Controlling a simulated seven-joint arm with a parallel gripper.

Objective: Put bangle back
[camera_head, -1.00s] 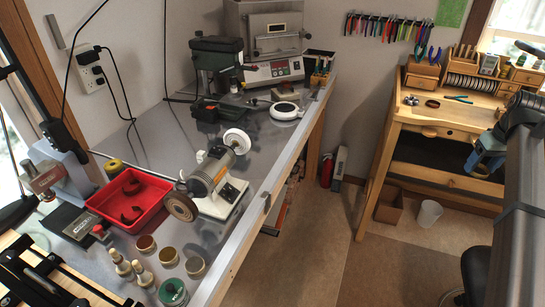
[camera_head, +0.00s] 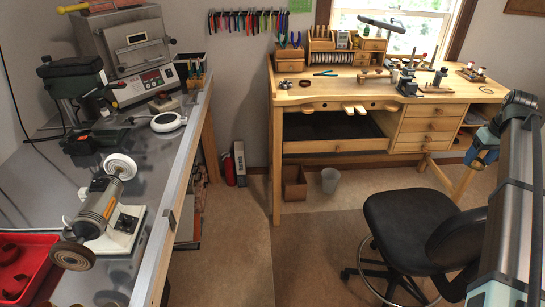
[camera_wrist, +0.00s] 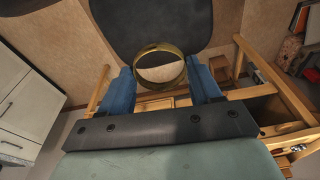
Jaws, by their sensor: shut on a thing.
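The bangle (camera_wrist: 137,67), a plain brass-coloured ring, is held between the blue fingers of my gripper (camera_wrist: 160,80) in the wrist view. The fingers press on it from both sides, and its open circle faces the camera. In the head view my gripper (camera_head: 482,157) is at the right, in front of the wooden workbench's right end; I cannot make out the bangle there. The wooden workbench (camera_head: 440,95) stands at the back, with a small dark ring-like thing (camera_head: 306,84) on its top.
A black swivel chair (camera_head: 405,228) stands before the workbench. A metal-topped bench (camera_head: 150,165) runs along the left, with a polishing motor (camera_head: 100,208), a red tray (camera_head: 22,262) and a kiln (camera_head: 130,55). Small tools and stands (camera_head: 408,82) occupy the workbench's middle. Floor between the benches is open.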

